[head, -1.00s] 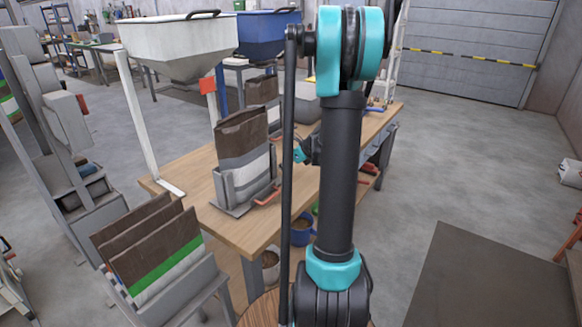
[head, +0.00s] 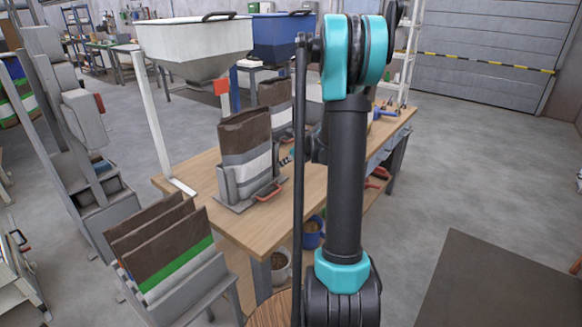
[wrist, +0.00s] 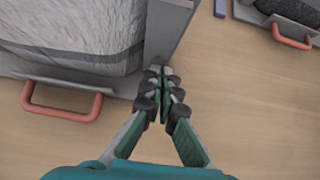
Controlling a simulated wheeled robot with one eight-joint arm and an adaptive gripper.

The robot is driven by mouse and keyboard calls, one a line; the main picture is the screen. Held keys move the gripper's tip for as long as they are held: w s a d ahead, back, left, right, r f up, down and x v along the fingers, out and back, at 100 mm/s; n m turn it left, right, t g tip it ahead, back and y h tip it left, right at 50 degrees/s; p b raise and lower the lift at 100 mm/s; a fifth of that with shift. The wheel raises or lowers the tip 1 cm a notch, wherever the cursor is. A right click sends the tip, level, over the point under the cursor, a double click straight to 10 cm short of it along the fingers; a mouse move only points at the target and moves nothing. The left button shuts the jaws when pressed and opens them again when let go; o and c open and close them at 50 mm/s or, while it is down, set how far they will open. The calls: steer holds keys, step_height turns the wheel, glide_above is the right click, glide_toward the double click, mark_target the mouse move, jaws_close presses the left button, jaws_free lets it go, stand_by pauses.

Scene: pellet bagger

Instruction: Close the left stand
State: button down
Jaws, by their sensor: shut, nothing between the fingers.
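The left stand (head: 228,190) is a grey metal holder on the wooden table, with a brown and white bag (head: 245,140) upright in it. Its red handle (head: 269,192) is at the front. In the wrist view the bag (wrist: 75,30) fills the upper left and the red handle (wrist: 62,112) juts from the stand's edge. My gripper (wrist: 162,72) is shut and empty, with its tips close to the stand's corner, right of the handle. I cannot tell whether they touch. In the head view my arm mostly hides the gripper.
A second stand with a red handle (wrist: 292,38) is at the upper right of the wrist view. A white hopper (head: 195,40) and a blue hopper (head: 275,35) rise over the table (head: 205,205). A rack of bags (head: 185,285) stands front left. Floor at right is open.

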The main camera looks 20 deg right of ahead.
steer(key=w+a, duration=0.4)
steer(key=w, duration=0.1)
steer(key=w+a, duration=0.4)
steer(key=w, duration=0.2)
steer(key=w+a, duration=0.4)
steer(key=w, duration=0.2)
steer(key=shift+w+a, duration=0.25)
steer(key=shift+a, duration=0.1)
steer(key=shift+w+a+r, duration=0.1)
steer(key=shift+w+a, duration=0.05)
steer(key=shift+w, duration=0.05)
steer(key=shift+w, duration=0.1)
